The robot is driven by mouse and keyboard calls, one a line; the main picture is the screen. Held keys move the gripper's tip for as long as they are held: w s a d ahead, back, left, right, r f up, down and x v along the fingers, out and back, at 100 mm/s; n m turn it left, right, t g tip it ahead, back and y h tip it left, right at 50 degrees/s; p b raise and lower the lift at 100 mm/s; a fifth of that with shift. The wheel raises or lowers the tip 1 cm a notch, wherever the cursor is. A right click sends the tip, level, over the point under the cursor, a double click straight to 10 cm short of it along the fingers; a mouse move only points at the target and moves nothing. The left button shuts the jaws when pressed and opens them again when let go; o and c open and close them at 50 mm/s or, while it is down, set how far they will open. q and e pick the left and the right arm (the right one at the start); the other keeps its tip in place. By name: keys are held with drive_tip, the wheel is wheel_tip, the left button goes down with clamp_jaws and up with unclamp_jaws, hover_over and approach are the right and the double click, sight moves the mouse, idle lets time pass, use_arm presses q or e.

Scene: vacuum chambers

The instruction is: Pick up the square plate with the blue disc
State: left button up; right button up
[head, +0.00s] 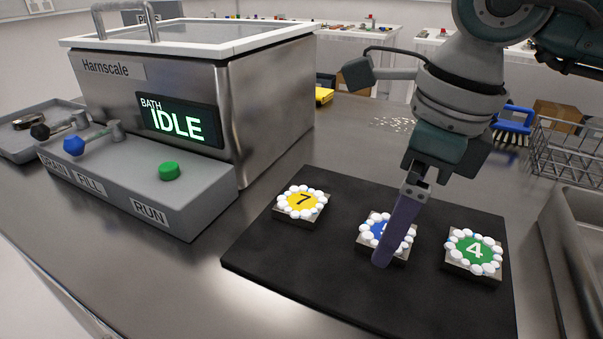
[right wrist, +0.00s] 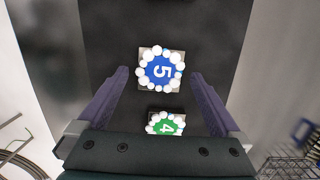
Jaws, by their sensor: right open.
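The square plate with the blue disc (head: 372,229) lies on the black mat, ringed by white beads and partly hidden behind my right gripper in the head view. In the right wrist view the blue-disc plate (right wrist: 161,70) shows its number 5, centred ahead of the fingers. My right gripper (head: 384,262) points down over this plate. In the right wrist view its fingers (right wrist: 161,78) are open on either side with nothing between them gripped. Whether the fingers are down at the plate's height is hard to tell. My left gripper is not in view.
On the black mat (head: 290,265) lie a yellow-disc plate (head: 301,203) numbered 7 to the left and a green-disc plate (head: 474,252) numbered 4 close on the right. A steel bath (head: 275,95) reading IDLE stands left; a wire basket (head: 562,150) and sink edge are right.

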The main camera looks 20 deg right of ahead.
drive_tip(key=shift+w+a+f, duration=0.1)
drive_tip(key=shift+f, duration=0.5)
drive_tip(key=shift+r, duration=0.1)
clamp_jaws()
idle(0.3)
